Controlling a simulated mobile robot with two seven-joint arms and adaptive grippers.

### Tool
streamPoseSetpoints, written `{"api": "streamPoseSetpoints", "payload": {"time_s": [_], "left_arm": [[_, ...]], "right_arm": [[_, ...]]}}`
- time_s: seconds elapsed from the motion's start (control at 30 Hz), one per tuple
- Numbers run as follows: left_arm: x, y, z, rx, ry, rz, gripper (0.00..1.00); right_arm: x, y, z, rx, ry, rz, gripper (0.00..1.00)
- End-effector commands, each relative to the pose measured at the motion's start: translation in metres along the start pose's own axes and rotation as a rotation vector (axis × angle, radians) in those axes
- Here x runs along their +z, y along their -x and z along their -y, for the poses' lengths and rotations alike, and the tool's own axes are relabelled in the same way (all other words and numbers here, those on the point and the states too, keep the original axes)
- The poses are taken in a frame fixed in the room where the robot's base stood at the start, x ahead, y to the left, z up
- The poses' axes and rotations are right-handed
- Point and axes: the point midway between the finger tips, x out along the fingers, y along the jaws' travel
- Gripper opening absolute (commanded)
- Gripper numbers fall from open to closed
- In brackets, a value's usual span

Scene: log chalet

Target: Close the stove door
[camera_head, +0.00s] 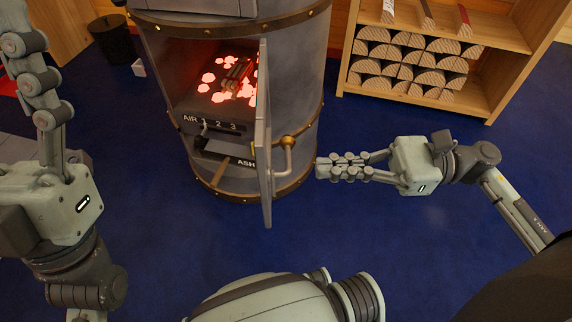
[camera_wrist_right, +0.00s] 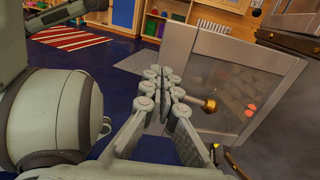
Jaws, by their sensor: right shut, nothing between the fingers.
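The grey round stove (camera_head: 295,75) has brass bands and stands at the centre back. Its door (camera_head: 263,150) is open, swung out toward me and seen nearly edge-on; its glass panel also shows in the wrist view (camera_wrist_right: 245,85). A handle (camera_head: 289,155) with a brass end juts from the door's right face; its brass knob shows in the wrist view (camera_wrist_right: 209,105). My right gripper (camera_head: 322,168) is shut and empty, just right of the handle, pointing left at it. Contact is unclear. My left gripper (camera_head: 22,42) is at the left edge, away from the door, its fingertips partly cut off.
Glowing embers (camera_head: 228,80) lie inside the stove. A wooden shelf (camera_head: 490,85) with split logs stands at the back right. A dark bin (camera_head: 112,40) is left of the stove. The blue floor (camera_head: 420,245) around my right gripper is clear.

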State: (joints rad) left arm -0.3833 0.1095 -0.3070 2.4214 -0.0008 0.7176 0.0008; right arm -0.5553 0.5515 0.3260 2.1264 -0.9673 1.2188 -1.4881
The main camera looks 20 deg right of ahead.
Motion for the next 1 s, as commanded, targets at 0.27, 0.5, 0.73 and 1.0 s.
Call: {"api": "streamPoseSetpoints", "payload": {"time_s": [0.27, 0.5, 0.73, 1.0], "left_arm": [[-0.003, 0.001, 0.000, 0.000, -0.001, -0.016, 0.63], [-0.003, 0.001, 0.000, 0.000, -0.001, -0.019, 0.63], [-0.003, 0.001, 0.000, 0.000, -0.001, -0.018, 0.63], [-0.003, 0.001, 0.000, -0.001, -0.001, -0.018, 0.63]], "right_arm": [[0.001, -0.052, 0.000, 0.001, 0.001, 0.002, 0.00], [0.001, -0.069, 0.000, 0.000, -0.001, 0.002, 0.00], [0.001, -0.070, 0.000, -0.001, -0.001, 0.001, 0.00], [0.001, -0.070, 0.001, -0.003, -0.001, 0.001, 0.00]]}}
